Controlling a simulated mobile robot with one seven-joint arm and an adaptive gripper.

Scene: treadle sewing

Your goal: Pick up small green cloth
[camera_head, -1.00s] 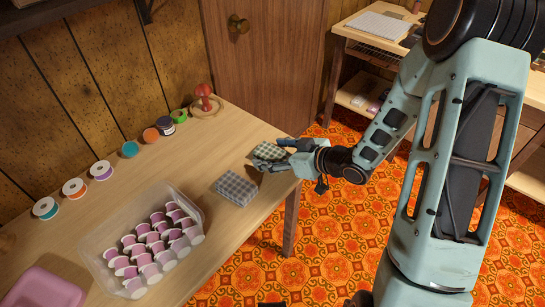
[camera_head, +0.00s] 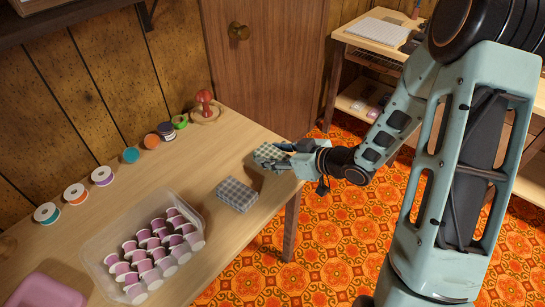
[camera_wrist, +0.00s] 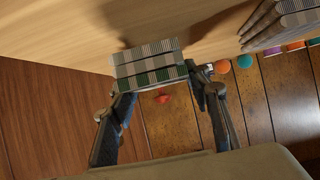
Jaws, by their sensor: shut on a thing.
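The small green checked cloth (camera_head: 267,152) is a folded stack near the right end of the wooden table. My gripper (camera_head: 281,155) reaches in from the right and is shut on it. In the wrist view the cloth (camera_wrist: 150,66) sits between the two fingertips (camera_wrist: 160,84), with its layered, green and pale checked edge facing the camera. My fingers hide part of the cloth in the head view. I cannot tell whether the cloth touches the table.
A grey checked cloth (camera_head: 238,194) lies close by on the table (camera_head: 190,180). A clear bin (camera_head: 100,238) of purple-and-white spools stands front left. Ribbon rolls (camera_head: 103,175) and a red pincushion-like object (camera_head: 204,97) line the wall side.

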